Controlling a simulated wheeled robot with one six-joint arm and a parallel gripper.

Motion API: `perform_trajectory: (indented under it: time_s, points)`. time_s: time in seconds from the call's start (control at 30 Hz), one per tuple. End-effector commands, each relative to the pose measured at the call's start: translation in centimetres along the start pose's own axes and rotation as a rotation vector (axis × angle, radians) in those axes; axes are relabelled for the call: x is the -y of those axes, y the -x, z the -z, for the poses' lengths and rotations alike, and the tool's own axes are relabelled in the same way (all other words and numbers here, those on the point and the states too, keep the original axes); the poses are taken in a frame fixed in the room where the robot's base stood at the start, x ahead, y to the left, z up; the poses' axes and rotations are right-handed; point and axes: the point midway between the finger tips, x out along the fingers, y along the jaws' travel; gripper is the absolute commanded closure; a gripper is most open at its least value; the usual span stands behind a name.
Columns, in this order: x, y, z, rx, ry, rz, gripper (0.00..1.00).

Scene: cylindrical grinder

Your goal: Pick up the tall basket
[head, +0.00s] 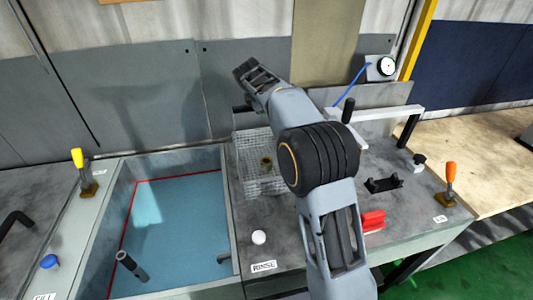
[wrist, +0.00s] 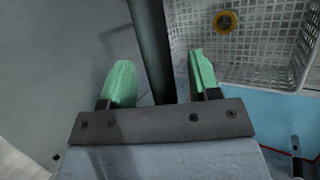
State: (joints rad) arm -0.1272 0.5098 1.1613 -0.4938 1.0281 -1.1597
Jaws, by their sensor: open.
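The tall basket (head: 246,153) is a pale wire-mesh basket on the grey bench, just right of the blue tank in the head view. A brass-coloured ring (head: 266,163) lies in it. In the wrist view the basket (wrist: 275,42) fills the upper right, with the ring (wrist: 226,21) inside. My gripper (wrist: 160,80) is open, its two green fingers left of the basket's mesh. A dark bar (wrist: 151,45) shows between the fingers; I cannot tell whether it belongs to the basket or touches them. In the head view the fingertips cannot be made out.
The blue tank (head: 178,225) with a red line lies left of the basket. A white knob (head: 259,237) and RINSE label (head: 264,266) are in front. A red block (head: 372,221), black holder (head: 383,184) and orange-handled lever (head: 450,180) stand to the right. A grey panel rises behind.

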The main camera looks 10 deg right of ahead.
Motion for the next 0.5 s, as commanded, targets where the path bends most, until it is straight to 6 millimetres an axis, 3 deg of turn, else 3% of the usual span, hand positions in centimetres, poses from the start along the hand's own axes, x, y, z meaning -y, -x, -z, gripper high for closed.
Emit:
perform_trajectory:
  time_s: [0.37,0.5]
  points:
    - [0.02,-0.83,0.0,0.0,0.0,0.0,0.44]
    - [0.02,-0.81,0.0,0.0,0.0,0.0,0.58]
